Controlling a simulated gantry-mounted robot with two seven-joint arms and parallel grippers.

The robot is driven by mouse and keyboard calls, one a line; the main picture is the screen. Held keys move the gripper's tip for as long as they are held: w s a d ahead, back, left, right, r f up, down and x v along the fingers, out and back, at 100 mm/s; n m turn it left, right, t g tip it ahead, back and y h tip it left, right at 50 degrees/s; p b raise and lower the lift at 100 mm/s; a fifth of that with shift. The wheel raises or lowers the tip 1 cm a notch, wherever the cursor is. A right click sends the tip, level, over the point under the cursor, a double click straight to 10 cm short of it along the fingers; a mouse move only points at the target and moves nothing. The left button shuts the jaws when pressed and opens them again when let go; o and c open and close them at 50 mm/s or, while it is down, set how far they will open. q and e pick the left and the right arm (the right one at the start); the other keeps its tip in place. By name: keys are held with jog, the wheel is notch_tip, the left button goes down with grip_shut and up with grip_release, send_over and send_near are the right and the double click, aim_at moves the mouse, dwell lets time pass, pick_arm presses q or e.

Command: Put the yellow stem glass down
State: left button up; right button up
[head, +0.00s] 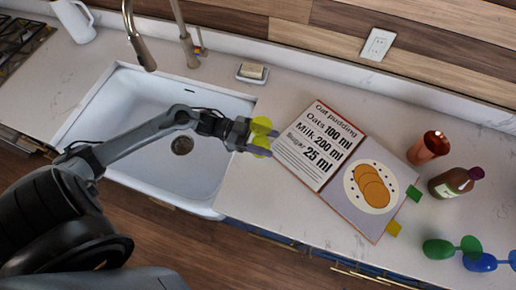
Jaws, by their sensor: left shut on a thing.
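The yellow stem glass (262,126) is at the tip of my left gripper (256,137), which is shut on it. The gripper's fingers cover part of the glass. Gripper and glass appear over the right edge of the white sink (210,194), close to the left side of the open recipe book. I cannot tell how high the glass is above the counter. My right gripper is not in view.
The recipe book (312,146) lies open on the counter (290,218). A copper cup (430,147), a brown bottle (452,183), a green stem glass (440,249) and a blue stem glass (482,262) are at right. A soap dish (252,73) and faucet (190,50) are behind the sink.

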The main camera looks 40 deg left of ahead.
pick_arm(q)
jog(key=shift+s+a+f, duration=0.75)
jog(key=shift+s+f, duration=0.1)
jog(key=shift+s, duration=0.15)
jog(key=shift+f+b, duration=0.3)
jog(key=shift+f, duration=1.6)
jog(key=shift+f, duration=0.1)
jog(key=o, duration=1.1)
